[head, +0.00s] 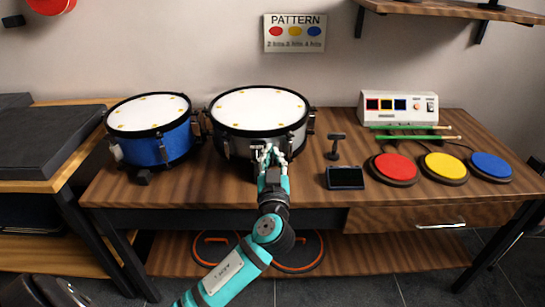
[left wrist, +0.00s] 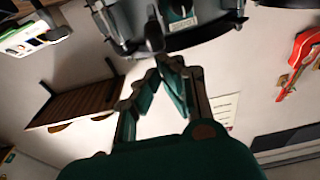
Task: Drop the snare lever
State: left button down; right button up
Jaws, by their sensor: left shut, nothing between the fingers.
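In the left wrist view, the fingertips (left wrist: 171,62) come together just short of the drum's metal rim (left wrist: 205,36). A dark upright fitting (left wrist: 154,34), possibly the snare lever, stands out from the drum close to the fingertips. I cannot tell whether they touch. In the head view my gripper hides this part of the drum.
A blue drum (head: 164,138) stands close on the left. On the right are a small dark stand (head: 335,146), a dark box (head: 345,178), red (head: 396,167), yellow (head: 444,166) and blue (head: 490,165) pads, green sticks (head: 405,138) and a white control box (head: 399,94).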

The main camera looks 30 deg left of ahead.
pick_arm(q)
jog(key=v, duration=1.2)
jog(key=shift+f, duration=0.1)
